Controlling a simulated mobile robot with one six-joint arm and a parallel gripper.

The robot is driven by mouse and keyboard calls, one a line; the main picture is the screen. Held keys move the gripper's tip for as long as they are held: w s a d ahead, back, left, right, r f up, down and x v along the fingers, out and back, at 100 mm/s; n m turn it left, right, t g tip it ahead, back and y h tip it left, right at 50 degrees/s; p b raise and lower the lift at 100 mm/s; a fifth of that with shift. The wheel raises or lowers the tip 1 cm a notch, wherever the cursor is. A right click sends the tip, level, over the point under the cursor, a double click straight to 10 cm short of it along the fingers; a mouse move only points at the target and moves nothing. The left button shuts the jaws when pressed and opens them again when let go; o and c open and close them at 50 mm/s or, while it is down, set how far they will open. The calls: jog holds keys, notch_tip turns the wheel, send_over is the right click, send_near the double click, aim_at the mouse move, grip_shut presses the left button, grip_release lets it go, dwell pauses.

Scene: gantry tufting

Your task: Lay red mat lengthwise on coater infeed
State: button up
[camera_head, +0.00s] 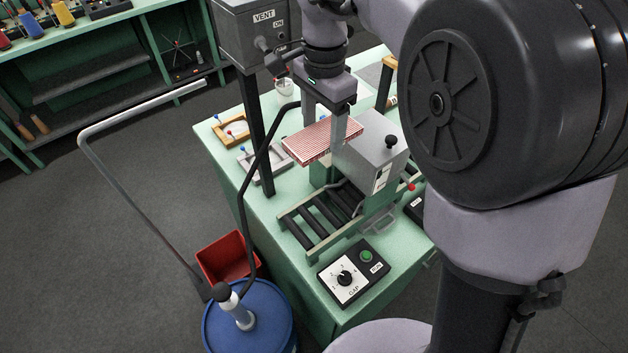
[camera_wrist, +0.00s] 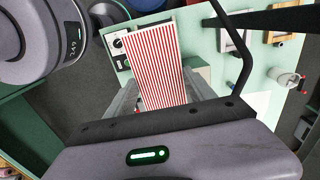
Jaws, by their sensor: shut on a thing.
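The red mat (camera_head: 317,141), striped red and white, is held up above the green bench in the head view. In the wrist view the red mat (camera_wrist: 154,65) stretches away from my gripper, its near end hidden by the gripper body. My gripper (camera_head: 338,125) is shut on the mat at its right part. The coater (camera_head: 374,150) is a grey box with a black knob, just right of the mat. Its roller infeed (camera_head: 318,215) lies nearer the camera, below the mat, with dark rollers between green rails, and looks bare.
A control box with a GAP dial (camera_head: 345,278) sits at the bench's front. A black post and VENT box (camera_head: 250,35) stand left of the mat, with a black hose. Trays (camera_head: 262,162) lie behind the post. A blue drum (camera_head: 248,320) and red bin (camera_head: 228,257) stand on the floor.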

jog(key=shift+w+f, duration=0.1)
jog(key=shift+w, duration=0.1)
jog(key=f+b, duration=0.3)
jog(key=f, duration=0.6)
jog(key=f+b, duration=0.2)
jog(key=f, duration=0.7)
jog(key=f+b, duration=0.3)
jog(key=f, duration=0.6)
jog(key=shift+s+a+f+b, duration=0.1)
jog(key=shift+s+f+b, duration=0.1)
jog(key=shift+s+b, duration=0.15)
jog(key=shift+r, duration=0.1)
jog(key=o, duration=0.9)
jog(key=shift+f, duration=0.2)
jog(key=o, duration=0.5)
